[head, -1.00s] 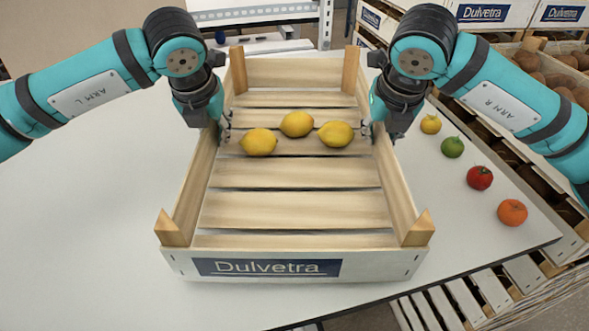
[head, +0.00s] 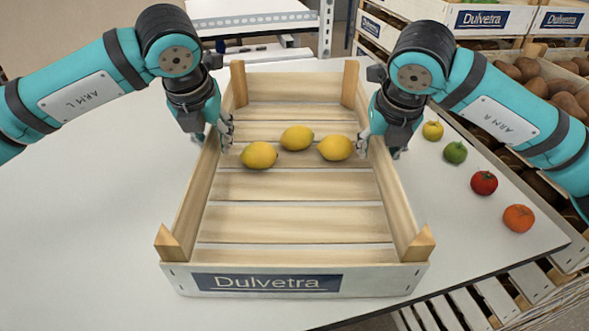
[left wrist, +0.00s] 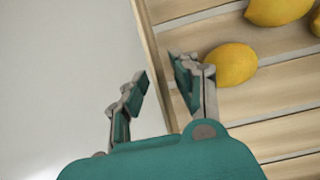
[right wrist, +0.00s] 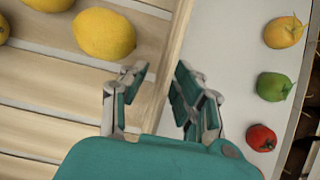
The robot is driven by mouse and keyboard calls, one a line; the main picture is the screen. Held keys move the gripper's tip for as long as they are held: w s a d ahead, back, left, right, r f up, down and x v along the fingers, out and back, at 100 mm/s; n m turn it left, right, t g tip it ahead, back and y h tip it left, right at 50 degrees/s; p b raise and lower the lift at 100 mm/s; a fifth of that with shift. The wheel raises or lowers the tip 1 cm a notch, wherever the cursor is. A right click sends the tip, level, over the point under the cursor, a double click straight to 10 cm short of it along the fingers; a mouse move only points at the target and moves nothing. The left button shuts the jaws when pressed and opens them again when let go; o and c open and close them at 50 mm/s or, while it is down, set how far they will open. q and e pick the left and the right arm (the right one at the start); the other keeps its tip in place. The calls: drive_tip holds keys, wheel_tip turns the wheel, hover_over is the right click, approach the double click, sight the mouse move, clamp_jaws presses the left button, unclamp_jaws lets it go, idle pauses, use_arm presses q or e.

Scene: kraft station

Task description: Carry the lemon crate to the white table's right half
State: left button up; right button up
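The wooden lemon crate (head: 295,222), labelled Dulvetra, appears to rest flat on the white table (head: 80,235). Several lemons are visible; one yellow lemon (head: 258,155) lies near the crate's left wall, with two others to its right. My left gripper (head: 212,135) straddles the left wall; the left wrist view shows its fingers (left wrist: 158,85) apart with the wall (left wrist: 153,50) between them. My right gripper (head: 380,143) straddles the right wall; the right wrist view shows its fingers (right wrist: 160,78) apart on either side of the wall (right wrist: 165,75). Both are open.
A yellow fruit (head: 432,131), a green fruit (head: 455,152), a tomato (head: 484,183) and an orange fruit (head: 518,218) stand in a row right of the crate. Stacked crates (head: 490,18) stand behind at right. The table's left part is clear.

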use_arm(q)
drive_tip(key=v, duration=0.9)
drive_tip(key=shift+s+r, duration=0.1)
drive_tip(key=shift+r, duration=0.1)
use_arm(e)
drive_tip(key=shift+s+r, duration=0.1)
drive_tip(key=shift+r, duration=0.05)
drive_tip(key=v, duration=1.1)
drive_tip(key=shift+s+r, duration=0.2)
drive_tip(key=shift+r, duration=0.1)
use_arm(q)
drive_tip(key=shift+r, duration=0.1)
use_arm(e)
drive_tip(key=shift+r, duration=0.1)
